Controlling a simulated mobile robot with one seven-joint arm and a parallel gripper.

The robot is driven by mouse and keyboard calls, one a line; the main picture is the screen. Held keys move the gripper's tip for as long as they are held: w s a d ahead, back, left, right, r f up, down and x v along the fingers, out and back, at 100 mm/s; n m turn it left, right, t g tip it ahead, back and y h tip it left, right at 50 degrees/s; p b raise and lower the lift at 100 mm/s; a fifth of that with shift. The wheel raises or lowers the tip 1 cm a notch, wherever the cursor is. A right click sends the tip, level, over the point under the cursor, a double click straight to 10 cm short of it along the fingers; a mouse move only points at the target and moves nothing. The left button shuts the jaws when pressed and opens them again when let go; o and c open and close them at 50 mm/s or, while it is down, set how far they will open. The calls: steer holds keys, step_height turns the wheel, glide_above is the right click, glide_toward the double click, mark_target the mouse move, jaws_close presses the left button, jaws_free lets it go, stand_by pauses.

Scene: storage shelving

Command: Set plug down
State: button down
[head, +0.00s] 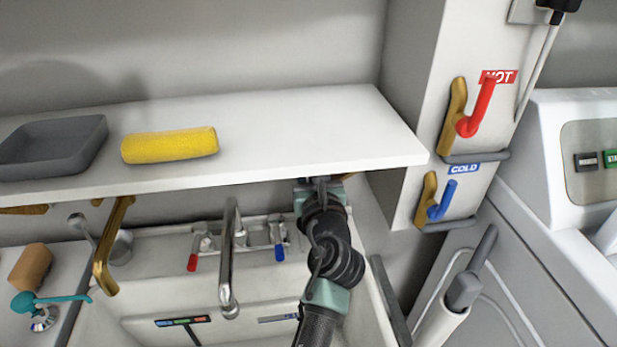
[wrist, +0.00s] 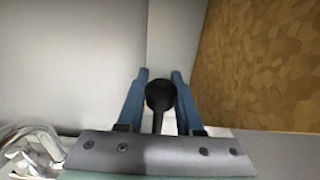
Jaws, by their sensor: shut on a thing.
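In the wrist view, my gripper (wrist: 160,74) has its two blue fingers shut on a dark round plug (wrist: 160,95). A thin dark part of the plug runs back toward the gripper's base. In the head view, my arm reaches up over the right side of the sink (head: 140,308) and its end goes under the front edge of the white shelf (head: 300,135). The fingers and the plug are hidden there by the shelf and my arm.
A grey tray (head: 52,147) and a yellow roll-shaped sponge (head: 170,146) lie on the shelf. A metal faucet (head: 230,255) stands left of my arm. Red and blue hooked handles (head: 475,110) (head: 441,201) are on the right wall. The shelf's right half is clear.

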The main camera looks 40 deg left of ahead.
steer(key=shift+w+a+f+b, duration=0.1)
steer(key=shift+f+b, duration=0.4)
steer(key=shift+f, duration=0.35)
steer(key=shift+w+a+f+b, duration=0.1)
steer(key=shift+f+b, duration=0.35)
steer(key=shift+f, duration=0.35)
steer(key=shift+f, duration=0.25)
steer(key=c, duration=0.6)
jaws_free()
steer(key=shift+o, duration=0.2)
steer(key=p+v, duration=0.2)
steer(key=v, duration=1)
steer(key=shift+r, duration=0.2)
steer(key=shift+s, duration=0.1)
